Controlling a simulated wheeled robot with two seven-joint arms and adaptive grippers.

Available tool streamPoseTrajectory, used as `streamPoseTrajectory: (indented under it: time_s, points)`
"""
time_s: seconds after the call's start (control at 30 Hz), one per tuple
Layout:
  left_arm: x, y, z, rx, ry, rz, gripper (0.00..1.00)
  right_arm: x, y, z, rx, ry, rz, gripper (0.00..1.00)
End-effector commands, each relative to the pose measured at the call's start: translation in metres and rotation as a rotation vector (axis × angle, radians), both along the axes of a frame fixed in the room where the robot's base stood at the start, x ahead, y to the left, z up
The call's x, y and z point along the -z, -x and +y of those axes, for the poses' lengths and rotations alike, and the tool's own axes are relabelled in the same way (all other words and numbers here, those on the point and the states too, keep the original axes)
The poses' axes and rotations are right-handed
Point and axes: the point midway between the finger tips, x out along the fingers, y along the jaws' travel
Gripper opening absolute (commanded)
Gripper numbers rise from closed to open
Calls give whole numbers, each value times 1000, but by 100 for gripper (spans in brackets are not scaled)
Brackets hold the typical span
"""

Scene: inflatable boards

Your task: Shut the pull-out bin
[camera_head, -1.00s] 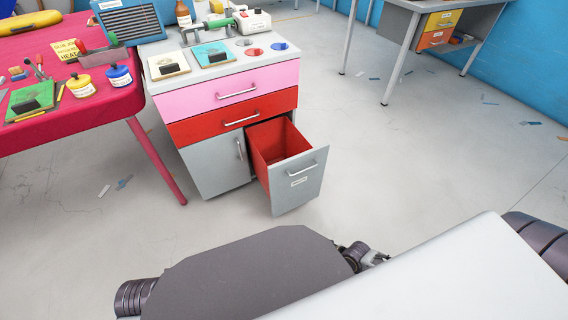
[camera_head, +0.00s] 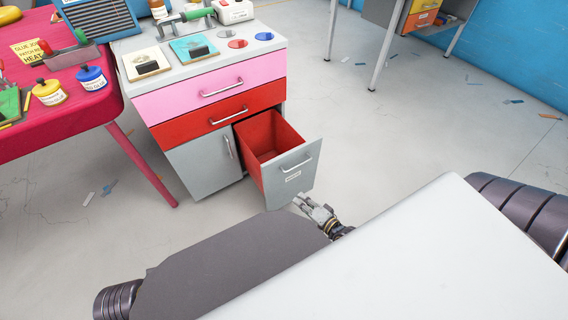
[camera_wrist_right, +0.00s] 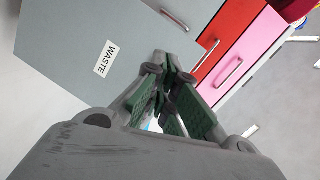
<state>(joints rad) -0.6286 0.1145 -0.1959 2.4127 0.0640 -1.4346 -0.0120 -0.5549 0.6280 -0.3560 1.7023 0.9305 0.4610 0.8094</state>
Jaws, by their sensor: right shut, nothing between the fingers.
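The pull-out bin (camera_head: 291,178) stands open at the lower right of the cabinet. It has a grey front with a bar handle and a label, and a red inside that looks empty. In the right wrist view its grey front (camera_wrist_right: 75,62) fills the upper left, with the label reading WASTE. My right gripper (camera_head: 299,201) is shut and empty, close in front of the lower part of the bin front. In the right wrist view the fingertips (camera_wrist_right: 168,62) point toward the front near its edge; I cannot tell whether they touch. My left gripper is not in view.
The cabinet (camera_head: 200,165) has a pink drawer and a red drawer, both closed, and a grey door. Tools and pads lie on its top. A red table (camera_head: 108,100) stands at the left. A grey desk (camera_head: 385,15) stands far back. The floor right of the bin is mostly clear.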

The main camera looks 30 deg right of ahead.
Motion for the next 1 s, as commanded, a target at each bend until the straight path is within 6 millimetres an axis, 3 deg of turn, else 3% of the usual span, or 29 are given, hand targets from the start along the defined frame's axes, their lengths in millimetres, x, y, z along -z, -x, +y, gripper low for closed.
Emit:
streamPoseTrajectory:
  time_s: [0.33,1.0]
  points:
    - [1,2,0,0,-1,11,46,-45,-8,-25,144,-251,-172,0]
    - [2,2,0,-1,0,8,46,-46,-11,-25,150,-313,-165,0]
